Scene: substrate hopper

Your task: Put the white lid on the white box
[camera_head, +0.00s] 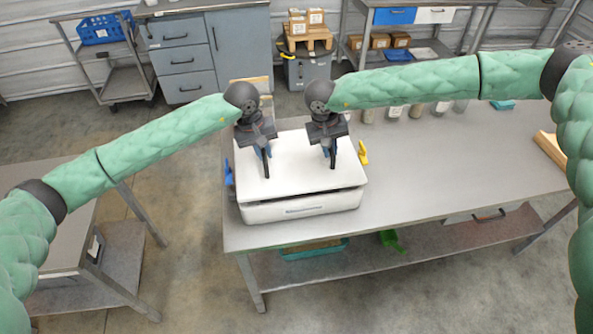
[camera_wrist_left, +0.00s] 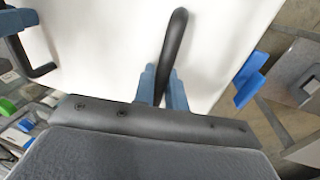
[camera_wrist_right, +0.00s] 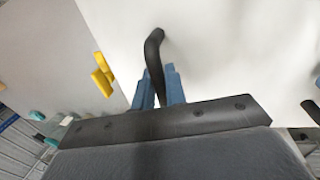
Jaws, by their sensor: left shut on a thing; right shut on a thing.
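The white lid (camera_head: 300,172) lies over the white box (camera_head: 300,206) near the left end of the metal table. A dark gap shows between lid and box along the front. My left gripper (camera_head: 264,150) is shut on the lid's left black handle, which shows in the left wrist view (camera_wrist_left: 178,45). My right gripper (camera_head: 329,143) is shut on the lid's right black handle, which shows in the right wrist view (camera_wrist_right: 153,50). A blue latch (camera_head: 229,172) is at the box's left side and a yellow latch (camera_head: 363,153) at its right. The back edge is partly hidden by my grippers.
The metal table (camera_head: 440,170) is clear to the right of the box. Several jars (camera_head: 416,110) stand at its back edge. A wooden piece (camera_head: 550,149) lies at the right end. A green object (camera_head: 391,241) and a teal tray (camera_head: 314,249) are on the lower shelf.

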